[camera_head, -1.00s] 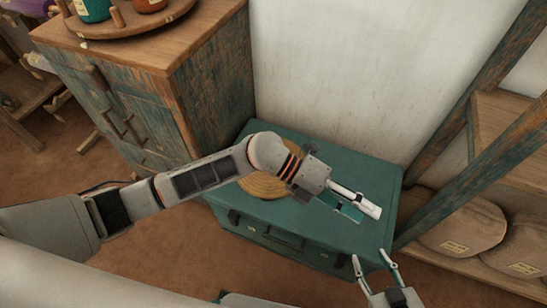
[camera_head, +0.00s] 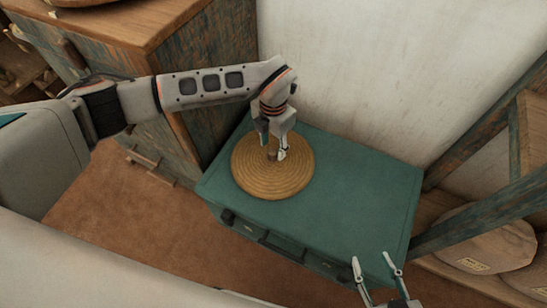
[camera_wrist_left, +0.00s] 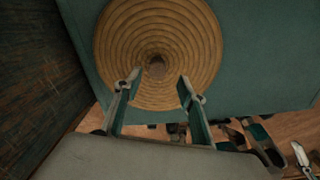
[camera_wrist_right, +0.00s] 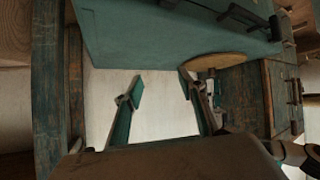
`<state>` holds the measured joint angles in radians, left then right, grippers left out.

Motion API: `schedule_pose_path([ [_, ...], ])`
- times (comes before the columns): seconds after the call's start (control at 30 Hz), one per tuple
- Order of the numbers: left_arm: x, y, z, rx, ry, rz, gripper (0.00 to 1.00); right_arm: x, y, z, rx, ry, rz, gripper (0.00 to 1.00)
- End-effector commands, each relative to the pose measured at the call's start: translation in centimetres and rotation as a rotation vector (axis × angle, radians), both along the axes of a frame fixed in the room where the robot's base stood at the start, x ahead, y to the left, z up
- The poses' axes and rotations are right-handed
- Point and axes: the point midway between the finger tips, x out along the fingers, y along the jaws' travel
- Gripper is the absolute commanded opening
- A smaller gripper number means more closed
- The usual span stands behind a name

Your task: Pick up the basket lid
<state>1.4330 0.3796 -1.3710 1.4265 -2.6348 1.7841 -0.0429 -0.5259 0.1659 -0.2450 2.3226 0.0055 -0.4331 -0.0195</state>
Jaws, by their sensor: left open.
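The basket lid (camera_head: 252,179) is a round, coiled tan disc with a small knob at its centre. It lies flat on the left part of the green chest top. My left gripper (camera_head: 275,154) points down over the lid's middle, with its fingers on either side of the knob. In the left wrist view the open fingers (camera_wrist_left: 156,92) frame the lid (camera_wrist_left: 160,35), and the knob (camera_wrist_left: 157,68) shows between and beyond them. My right gripper (camera_head: 376,264) is open and empty by the chest's front right corner; its open fingers (camera_wrist_right: 160,95) also show in the right wrist view.
The green chest (camera_head: 360,190) has a clear top to the right of the lid. A worn wooden cabinet (camera_head: 215,85) stands close on the left. A white wall (camera_head: 370,70) is behind. A shelf rack with sacks (camera_head: 485,240) stands on the right.

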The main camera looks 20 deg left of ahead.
Motion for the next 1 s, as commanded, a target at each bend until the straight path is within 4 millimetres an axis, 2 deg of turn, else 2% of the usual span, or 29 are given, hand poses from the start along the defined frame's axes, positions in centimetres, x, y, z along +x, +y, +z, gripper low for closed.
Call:
schedule_pose_path([
  [0.2,0.0,0.3,-3.0,-0.003,0.011,0.001,0.41,-0.4,0.7,-0.8,0.028,0.013,-0.004,0.4],
  [0.33,0.1,0.4,-4.9,-0.004,0.01,-0.001,0.41,0.1,1.6,-0.1,0.062,-0.003,-0.006,0.4],
  [0.5,0.5,0.4,-5.0,-0.003,-0.001,-0.001,0.41,1.4,2.3,1.7,0.093,-0.046,-0.014,0.4],
  [0.63,0.5,0.4,-4.8,-0.003,-0.004,-0.001,0.41,1.6,2.2,2.1,0.097,-0.052,-0.019,0.4],
  [0.8,0.5,0.4,-4.8,-0.004,-0.003,-0.001,0.0,1.4,2.1,1.8,0.093,-0.044,-0.021,0.4],
  [1.0,0.5,0.4,-4.8,-0.004,-0.003,-0.001,0.0,0.9,2.0,1.0,0.085,-0.028,-0.015,0.4],
])
